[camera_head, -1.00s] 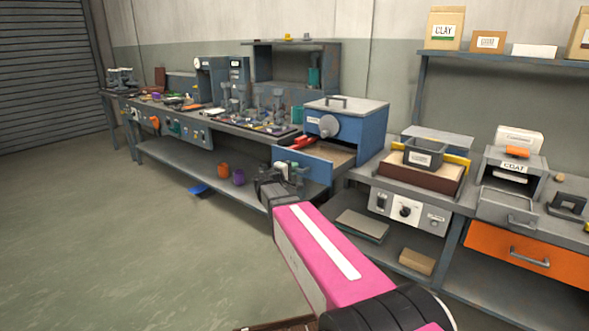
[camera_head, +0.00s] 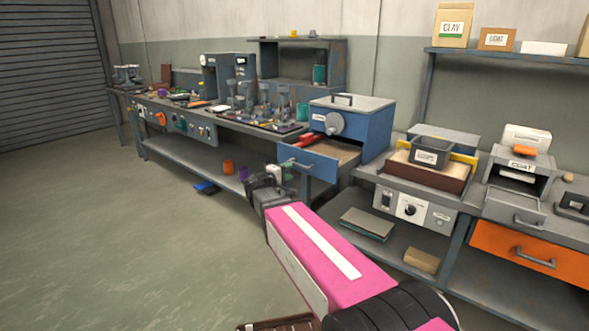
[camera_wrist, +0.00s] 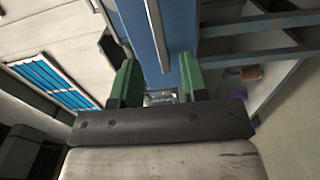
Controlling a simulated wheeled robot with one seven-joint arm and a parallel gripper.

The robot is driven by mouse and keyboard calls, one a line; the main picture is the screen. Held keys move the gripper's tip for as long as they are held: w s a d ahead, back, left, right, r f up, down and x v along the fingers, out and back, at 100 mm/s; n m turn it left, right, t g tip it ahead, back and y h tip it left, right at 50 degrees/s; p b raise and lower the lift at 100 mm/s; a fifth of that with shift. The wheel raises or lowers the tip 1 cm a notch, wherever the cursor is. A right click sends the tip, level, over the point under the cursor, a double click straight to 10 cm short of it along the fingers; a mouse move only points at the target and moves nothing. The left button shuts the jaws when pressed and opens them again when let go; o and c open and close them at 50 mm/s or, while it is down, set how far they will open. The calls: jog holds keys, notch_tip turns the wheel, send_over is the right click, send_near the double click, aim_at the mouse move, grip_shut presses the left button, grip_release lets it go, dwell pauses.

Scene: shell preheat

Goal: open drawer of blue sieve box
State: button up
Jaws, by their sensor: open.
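The blue sieve box (camera_head: 376,128) stands on the bench with a grey lid and a round grey knob on its front. Its drawer (camera_head: 322,165) is pulled out, showing a tan interior. The drawer's bar handle (camera_head: 297,164) is visible on the blue front. My gripper (camera_head: 280,173) is low in front of the drawer, just left of and below the handle. In the wrist view, my gripper (camera_wrist: 157,85) has its green fingers apart with nothing gripped between them. The blue drawer front (camera_wrist: 135,28) and pale handle bar (camera_wrist: 158,35) lie beyond the fingertips.
A red-handled item (camera_head: 306,140) lies by the drawer's left side. An orange cup (camera_head: 228,167) and a purple cup (camera_head: 244,173) sit on the lower shelf.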

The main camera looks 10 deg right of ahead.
jog(key=shift+v, duration=1.85)
jog(key=s+d+f+m+g+y, duration=0.2)
jog(key=s+d+f+g, duration=0.15)
jog(key=f, duration=0.35)
jog(key=s+d+f+m+g+y, duration=0.2)
jog(key=s+d+f+g+y, duration=0.1)
jog(key=s+f, duration=0.3)
jog(key=s+a+f+m+g+y, duration=0.3)
jog(key=s+a+f+g+y, duration=0.1)
jog(key=s+f+y, duration=0.5)
jog(key=shift+s+f+m, duration=0.3)
jog(key=shift+s+f, duration=0.3)
jog(key=shift+f, duration=0.2)
